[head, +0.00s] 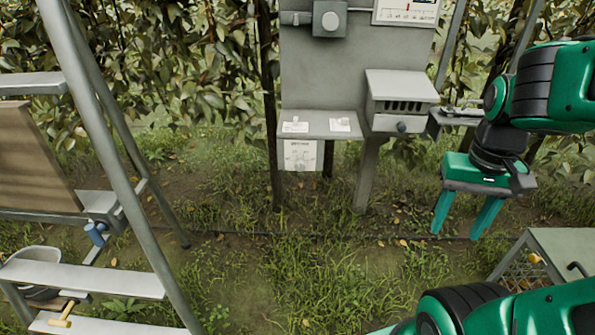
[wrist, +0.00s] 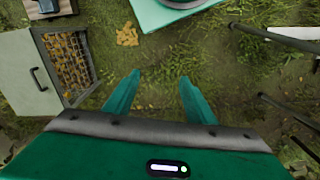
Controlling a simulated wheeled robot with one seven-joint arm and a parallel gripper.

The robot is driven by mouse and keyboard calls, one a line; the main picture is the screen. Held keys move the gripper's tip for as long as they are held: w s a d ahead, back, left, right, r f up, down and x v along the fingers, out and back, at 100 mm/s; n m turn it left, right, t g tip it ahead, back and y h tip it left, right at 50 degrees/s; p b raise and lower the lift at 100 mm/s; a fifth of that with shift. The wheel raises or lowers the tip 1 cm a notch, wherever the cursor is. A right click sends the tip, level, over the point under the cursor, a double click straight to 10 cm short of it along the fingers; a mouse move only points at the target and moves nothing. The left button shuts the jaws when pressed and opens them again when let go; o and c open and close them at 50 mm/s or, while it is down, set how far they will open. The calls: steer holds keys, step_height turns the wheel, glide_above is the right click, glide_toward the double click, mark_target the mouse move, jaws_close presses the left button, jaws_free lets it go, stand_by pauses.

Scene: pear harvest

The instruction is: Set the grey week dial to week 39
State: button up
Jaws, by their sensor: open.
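A grey panel (head: 345,75) stands on posts in front of the hedge in the head view. I cannot tell for sure which part is the week dial. A white plate (head: 300,150) with small marks and a round greyish knob (head: 299,166) hangs under its left shelf. A grey box with a round light knob (head: 330,19) sits at the panel's top. A slotted box (head: 402,97) has a dark knob (head: 402,126) below. No dial setting is readable. My gripper (head: 462,226) is open and empty, pointing down, right of the panel and apart from it; it also shows in the wrist view (wrist: 160,77).
The shelf (head: 318,125) carries two small labelled items. A grey side tray (head: 455,118) is close behind my gripper. A mesh-sided cabinet (head: 565,245) stands at lower right, also in the wrist view (wrist: 30,75). A ladder-like frame (head: 110,150) stands left. Grass before the panel is clear.

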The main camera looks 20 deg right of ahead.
steer(key=w+d+f+n+t+h, duration=0.1)
steer(key=w+f+n+h, duration=0.45)
steer(key=w, duration=0.65)
steer(key=w+d+f+n+t+h, duration=0.15)
steer(key=w+f+n+h, duration=0.45)
steer(key=w, duration=0.7)
steer(key=n+t+y, duration=0.4)
steer(key=n+t, duration=1)
steer(key=n, duration=0.4)
glide_toward(299, 168)
steer(key=shift+m, duration=0.25)
steer(key=x, duration=0.9)
steer(key=shift+d+r, duration=0.1)
steer(key=shift+c, duration=0.6)
steer(key=c, duration=0.9)
